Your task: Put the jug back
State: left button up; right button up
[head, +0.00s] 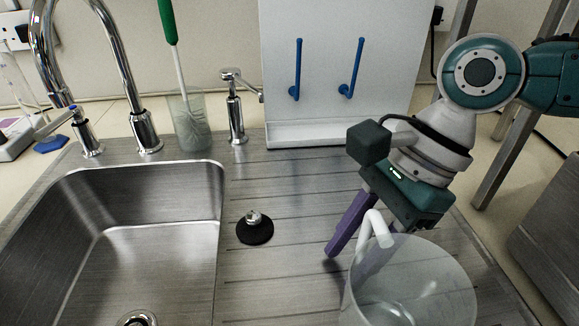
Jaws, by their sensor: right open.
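A translucent jug (412,285) stands on the ribbed steel drainboard (290,200) at the lower right, its base cut off by the picture's bottom edge. Its white handle (372,225) faces up and left toward the sink. My right gripper (349,258) is open and reaches down at the handle with purple fingers. One finger is left of the handle; the other is partly hidden behind the jug. I cannot tell whether either touches the handle. My left gripper is not in view.
A steel sink (130,240) lies at left with tall taps behind it. A black sink plug (254,230) sits on the drainboard. A white backboard (335,60) with two blue pegs stands behind. A beaker (188,120) holds a green-handled brush. The drainboard's middle is mostly clear.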

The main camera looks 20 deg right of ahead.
jog(key=shift+r, duration=0.1)
jog(key=p+v, duration=0.1)
jog(key=v, duration=1.1)
jog(key=shift+p, duration=0.4)
